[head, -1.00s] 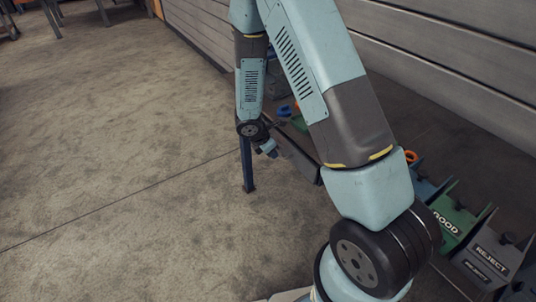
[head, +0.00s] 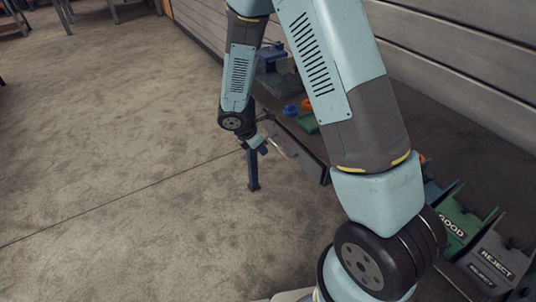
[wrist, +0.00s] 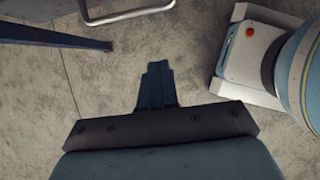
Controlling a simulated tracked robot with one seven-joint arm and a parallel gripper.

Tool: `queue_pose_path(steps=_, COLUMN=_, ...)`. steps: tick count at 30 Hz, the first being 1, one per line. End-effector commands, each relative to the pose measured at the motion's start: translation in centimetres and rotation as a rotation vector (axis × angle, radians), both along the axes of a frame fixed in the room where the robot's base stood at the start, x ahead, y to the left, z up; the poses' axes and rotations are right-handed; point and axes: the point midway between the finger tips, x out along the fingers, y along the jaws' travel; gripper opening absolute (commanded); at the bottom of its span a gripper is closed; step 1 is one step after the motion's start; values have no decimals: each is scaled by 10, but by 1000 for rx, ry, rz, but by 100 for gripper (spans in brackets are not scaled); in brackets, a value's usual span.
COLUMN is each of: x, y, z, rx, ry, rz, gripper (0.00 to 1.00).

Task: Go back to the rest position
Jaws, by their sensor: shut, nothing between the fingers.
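My gripper (head: 263,149) hangs at the end of my light-blue arm, beside the front edge of the bench. In the wrist view the fingers of my gripper (wrist: 158,70) are together, with nothing held, over bare concrete floor. No flanged pipe can be made out clearly in either view.
On the bench are a blue ring (head: 290,110), a green part (head: 308,123), a green GOOD bin (head: 452,228) and a REJECT bin (head: 492,262). Floor at left is clear.

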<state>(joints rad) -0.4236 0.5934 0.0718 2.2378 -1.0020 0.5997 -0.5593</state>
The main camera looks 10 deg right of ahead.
Motion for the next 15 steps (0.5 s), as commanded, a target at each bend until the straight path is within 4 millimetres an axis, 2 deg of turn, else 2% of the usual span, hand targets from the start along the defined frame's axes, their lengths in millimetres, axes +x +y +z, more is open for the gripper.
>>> queue_pose_path(steps=6, x=-4, y=10, z=24, rx=1, ry=-2, rz=-1, gripper=0)
queue_pose_path(steps=15, x=-5, y=10, z=32, rx=2, ry=-3, rz=-10, gripper=0)
